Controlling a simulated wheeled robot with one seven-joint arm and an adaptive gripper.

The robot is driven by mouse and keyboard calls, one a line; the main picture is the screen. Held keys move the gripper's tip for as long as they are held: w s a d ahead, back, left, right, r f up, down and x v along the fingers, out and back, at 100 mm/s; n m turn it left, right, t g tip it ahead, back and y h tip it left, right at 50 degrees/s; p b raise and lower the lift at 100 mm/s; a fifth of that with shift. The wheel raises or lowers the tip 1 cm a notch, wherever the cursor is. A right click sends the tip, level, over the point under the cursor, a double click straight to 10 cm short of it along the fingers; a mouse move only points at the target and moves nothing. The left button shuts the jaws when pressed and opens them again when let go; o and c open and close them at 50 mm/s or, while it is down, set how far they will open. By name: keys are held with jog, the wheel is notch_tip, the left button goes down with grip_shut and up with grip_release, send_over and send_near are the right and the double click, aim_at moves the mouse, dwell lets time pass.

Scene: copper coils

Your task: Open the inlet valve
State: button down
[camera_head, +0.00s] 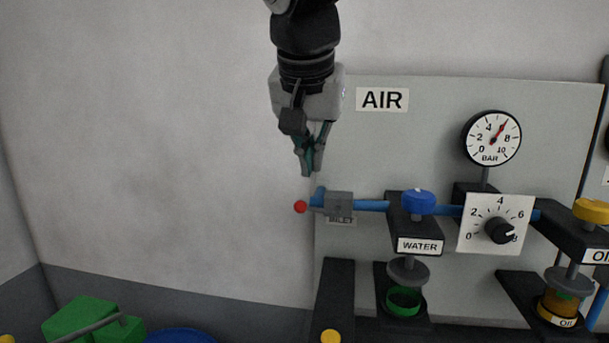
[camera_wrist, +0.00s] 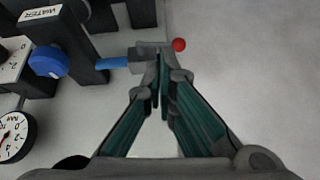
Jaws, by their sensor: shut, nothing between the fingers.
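The inlet valve (camera_head: 339,204) is a grey block on the blue pipe, at the left edge of the AIR panel. Its lever ends in a red ball (camera_head: 300,207) that points left, in line with the pipe.
The panel (camera_head: 440,120) carries a pressure gauge (camera_head: 491,138), a black dial (camera_head: 499,230), a blue WATER knob (camera_head: 418,202) and a yellow OIL knob (camera_head: 590,210) to the right. A green object (camera_head: 95,318) lies low at left. The wall left of the panel is clear.

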aim_at(312, 210)
jog(key=x, duration=1.2)
jog(key=shift+w+a+f, duration=0.15)
jog(key=shift+f, duration=0.1)
jog(key=shift+w+a+f+b, duration=0.15)
jog(key=shift+w+f+b, duration=0.15)
jog(key=shift+f+b, duration=0.4)
jog(key=shift+s, duration=0.1)
jog(key=shift+p, duration=0.3)
